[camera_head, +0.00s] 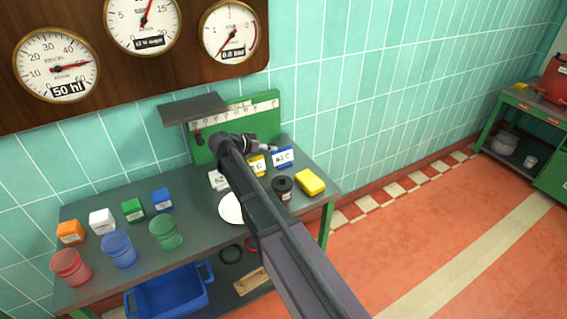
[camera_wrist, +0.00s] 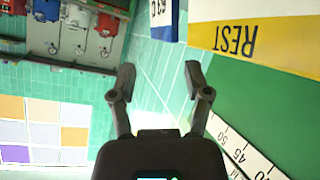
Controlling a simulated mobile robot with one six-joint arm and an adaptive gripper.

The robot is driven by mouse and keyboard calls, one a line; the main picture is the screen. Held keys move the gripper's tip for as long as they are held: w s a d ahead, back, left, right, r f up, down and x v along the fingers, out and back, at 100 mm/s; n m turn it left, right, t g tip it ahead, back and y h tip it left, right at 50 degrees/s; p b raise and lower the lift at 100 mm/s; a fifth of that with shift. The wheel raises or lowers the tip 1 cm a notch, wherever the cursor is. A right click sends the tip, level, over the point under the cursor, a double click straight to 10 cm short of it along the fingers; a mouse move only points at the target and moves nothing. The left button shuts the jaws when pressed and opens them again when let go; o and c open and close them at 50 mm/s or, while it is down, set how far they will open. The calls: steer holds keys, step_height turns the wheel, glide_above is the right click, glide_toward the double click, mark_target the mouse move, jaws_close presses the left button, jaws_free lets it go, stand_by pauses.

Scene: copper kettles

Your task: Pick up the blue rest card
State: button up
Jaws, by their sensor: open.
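A blue-and-white card (camera_head: 283,157) stands at the back right of the bench, just right of a yellow-and-white card (camera_head: 257,166). In the wrist view the blue-edged card (camera_wrist: 163,18) shows only partly, at the top edge. The yellow card (camera_wrist: 240,38) there is nearer, with REST upside down on its yellow band; no REST wording is readable on the blue one. My gripper (camera_head: 270,147) is above and behind the yellow card, close to the blue card. In the wrist view my gripper (camera_wrist: 160,75) is open, with nothing between its fingers.
A green board (camera_head: 262,112) with hooks stands behind the cards. A black canister (camera_head: 282,187) and yellow sponge (camera_head: 310,181) sit in front. My arm crosses the grey bench (camera_head: 190,205), hiding part of it. Several coloured boxes and jars stand left.

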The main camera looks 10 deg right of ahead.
mark_target(283, 157)
steer(key=shift+d+f, duration=0.1)
stand_by(0.3)
steer(key=shift+w+d+f+b, duration=0.3)
steer(key=shift+d+f+b, duration=0.1)
steer(key=shift+f+b, duration=0.1)
steer(key=shift+b+x, duration=1)
steer(key=shift+x, duration=0.95)
steer(key=shift+a, duration=0.1)
jaws_close()
